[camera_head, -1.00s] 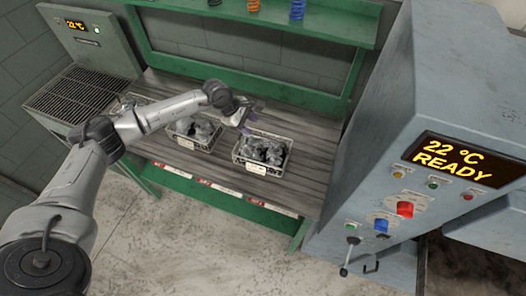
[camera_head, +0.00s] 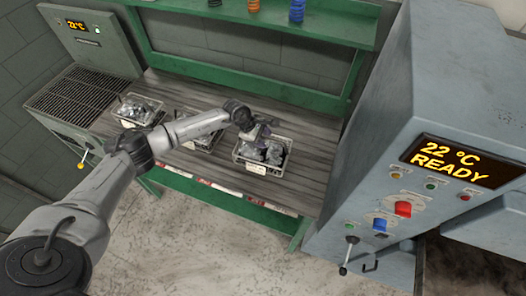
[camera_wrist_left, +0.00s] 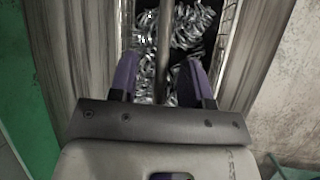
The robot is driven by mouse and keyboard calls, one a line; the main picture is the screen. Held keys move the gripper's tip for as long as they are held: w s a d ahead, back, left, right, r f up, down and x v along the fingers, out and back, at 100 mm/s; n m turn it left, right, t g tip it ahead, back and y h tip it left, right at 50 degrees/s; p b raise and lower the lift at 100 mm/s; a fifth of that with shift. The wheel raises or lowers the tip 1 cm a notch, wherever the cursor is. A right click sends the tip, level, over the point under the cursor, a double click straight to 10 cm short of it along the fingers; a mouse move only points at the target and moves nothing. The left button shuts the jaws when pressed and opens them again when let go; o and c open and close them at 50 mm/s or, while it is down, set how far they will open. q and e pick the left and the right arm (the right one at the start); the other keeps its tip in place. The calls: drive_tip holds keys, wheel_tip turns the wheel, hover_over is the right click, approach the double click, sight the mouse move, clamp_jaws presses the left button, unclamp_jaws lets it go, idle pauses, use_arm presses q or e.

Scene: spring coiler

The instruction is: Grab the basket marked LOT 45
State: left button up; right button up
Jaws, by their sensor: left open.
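Several wire baskets with grey metal pieces stand on the wooden bench. The right basket (camera_head: 279,168) has a pale tag on its front, too small to read. The middle basket (camera_head: 205,143) is partly hidden by my left arm, and the left basket (camera_head: 139,110) stands near the grated unit. My left gripper (camera_head: 262,130) is over the back edge of the right basket. In the left wrist view the open fingers (camera_wrist_left: 162,82) are on either side of a thin bar, with shiny coils in the basket (camera_wrist_left: 180,35) beyond. Contact cannot be told.
A grey machine (camera_head: 390,130) reading "22 °C READY" stands close to the right of the bench (camera_head: 310,165). A green shelf (camera_head: 330,25) with coloured springs runs above the back. A grated unit (camera_head: 70,95) stands at left. The floor in front is clear.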

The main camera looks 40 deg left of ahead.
use_arm(q)
drive_tip(key=shift+f+b, duration=0.25)
drive_tip(key=shift+b, duration=0.15)
idle(0.6)
clamp_jaws()
idle(0.5)
idle(0.9)
